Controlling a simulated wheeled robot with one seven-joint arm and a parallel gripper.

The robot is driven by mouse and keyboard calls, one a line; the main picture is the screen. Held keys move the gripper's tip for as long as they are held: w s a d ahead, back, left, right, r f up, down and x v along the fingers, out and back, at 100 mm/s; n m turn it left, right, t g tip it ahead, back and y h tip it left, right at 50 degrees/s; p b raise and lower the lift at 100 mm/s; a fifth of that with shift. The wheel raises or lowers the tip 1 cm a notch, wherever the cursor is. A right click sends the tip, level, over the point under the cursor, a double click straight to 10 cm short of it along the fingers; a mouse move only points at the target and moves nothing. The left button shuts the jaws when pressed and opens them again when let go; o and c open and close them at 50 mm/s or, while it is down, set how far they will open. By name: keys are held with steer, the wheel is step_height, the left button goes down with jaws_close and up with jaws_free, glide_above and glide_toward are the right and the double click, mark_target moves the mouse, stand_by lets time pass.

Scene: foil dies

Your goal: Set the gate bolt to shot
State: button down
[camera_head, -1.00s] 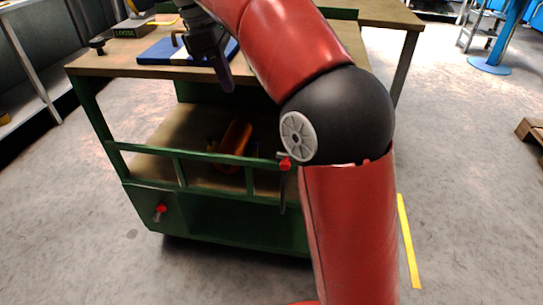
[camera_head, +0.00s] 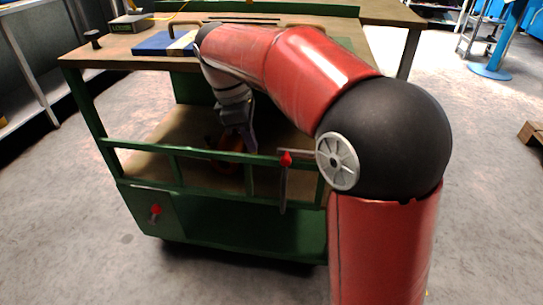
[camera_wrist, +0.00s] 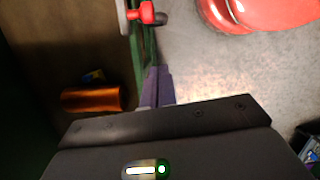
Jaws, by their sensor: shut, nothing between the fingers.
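The gate bolt, with a red knob (camera_head: 286,158), sits at the right end of the green gate rail (camera_head: 215,156) on the cart's front. A grey bar runs right from the knob and a thin grey strip hangs below it. In the wrist view the bolt's red handle (camera_wrist: 147,13) and pale metal part show at the top. My gripper (camera_head: 251,146) is shut and empty, pointing down at the rail, left of the knob and apart from it. Its dark purple fingers (camera_wrist: 158,82) show below the handle in the wrist view. I cannot tell whether they touch the rail.
An orange cylinder (camera_wrist: 95,99) lies on the cart's lower shelf behind the gate, partly hidden by my gripper in the head view. Another red knob (camera_head: 155,210) is on the lower left panel. The worktop (camera_head: 120,50) is above; open floor lies in front.

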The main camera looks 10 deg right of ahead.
steer(key=shift+s+d+f+b, duration=0.1)
steer(key=shift+s+d+f, duration=0.05)
steer(key=shift+d+f, duration=0.5)
steer(key=shift+s+d+f+b, duration=0.2)
steer(key=shift+d+f, duration=0.25)
steer(key=shift+d, duration=0.4)
steer(key=shift+s+d+f+b, duration=0.1)
steer(key=shift+s+d+f, duration=0.05)
steer(key=shift+d+f, duration=0.5)
steer(key=shift+d+r, duration=0.1)
steer(key=d, duration=0.1)
steer(key=s+d+p, duration=0.1)
steer(key=d, duration=0.1)
steer(key=s+d, duration=0.1)
steer(key=d, duration=0.1)
steer(key=shift+d, duration=0.1)
